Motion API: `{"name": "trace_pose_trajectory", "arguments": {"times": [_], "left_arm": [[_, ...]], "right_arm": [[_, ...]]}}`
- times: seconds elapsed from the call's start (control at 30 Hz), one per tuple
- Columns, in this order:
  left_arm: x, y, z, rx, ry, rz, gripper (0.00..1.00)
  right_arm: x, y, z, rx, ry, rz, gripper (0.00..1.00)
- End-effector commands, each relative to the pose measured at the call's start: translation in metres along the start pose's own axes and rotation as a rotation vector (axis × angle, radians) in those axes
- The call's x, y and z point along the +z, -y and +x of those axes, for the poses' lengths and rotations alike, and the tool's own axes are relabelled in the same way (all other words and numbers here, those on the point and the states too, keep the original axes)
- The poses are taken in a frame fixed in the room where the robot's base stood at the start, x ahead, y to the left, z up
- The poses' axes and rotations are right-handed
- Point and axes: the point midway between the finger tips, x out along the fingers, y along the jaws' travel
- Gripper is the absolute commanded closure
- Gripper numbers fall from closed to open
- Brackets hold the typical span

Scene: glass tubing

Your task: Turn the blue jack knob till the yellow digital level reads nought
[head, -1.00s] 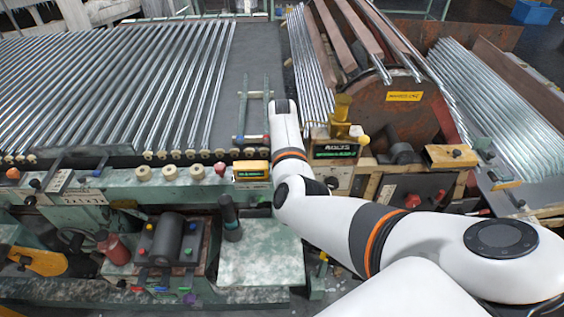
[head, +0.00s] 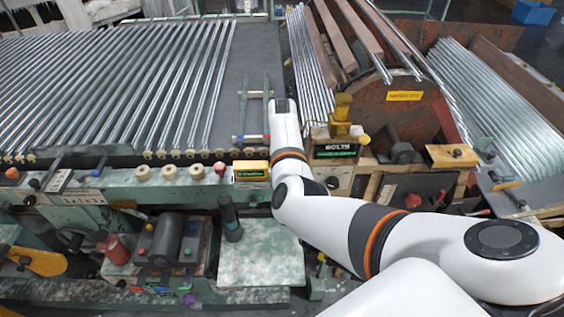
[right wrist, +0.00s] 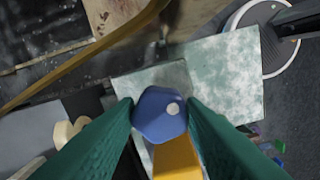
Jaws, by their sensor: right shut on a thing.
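The blue jack knob (right wrist: 158,114) is faceted with a pale dot on its face. In the right wrist view it sits between the green fingers of my right gripper (right wrist: 160,106), which is shut on it. A yellow block (right wrist: 177,160), perhaps the level, shows just below the knob. The yellow digital level (head: 251,171) sits on the edge of the bench in the head view, with a green lit display too small to read. My right arm hides the knob and right gripper in the head view. My left gripper is in neither view.
Glass tubes (head: 120,80) lie in rows on the left bench. A second display box (head: 335,149) with a yellow fitting stands right of my arm. A pale green plate (head: 262,255) lies below the level. Several round cream knobs (head: 170,172) line the bench edge.

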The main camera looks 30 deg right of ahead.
Motion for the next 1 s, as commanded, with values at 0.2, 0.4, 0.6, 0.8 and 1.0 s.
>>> {"name": "trace_pose_trajectory", "arguments": {"times": [0.2,0.4,0.6,0.8,1.0], "left_arm": [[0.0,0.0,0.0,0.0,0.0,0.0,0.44],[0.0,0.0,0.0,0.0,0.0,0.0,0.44],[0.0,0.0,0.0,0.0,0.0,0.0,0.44],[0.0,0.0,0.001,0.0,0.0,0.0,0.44],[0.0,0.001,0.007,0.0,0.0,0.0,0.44]], "right_arm": [[0.0,-0.002,-0.003,0.006,-0.002,0.004,0.87],[0.0,-0.002,-0.003,0.006,-0.002,0.003,0.54],[0.0,-0.001,-0.001,0.003,-0.001,0.002,0.43],[0.0,-0.001,-0.003,0.002,-0.001,0.001,0.43],[-0.001,-0.002,-0.028,0.008,-0.003,0.003,0.43]]}}
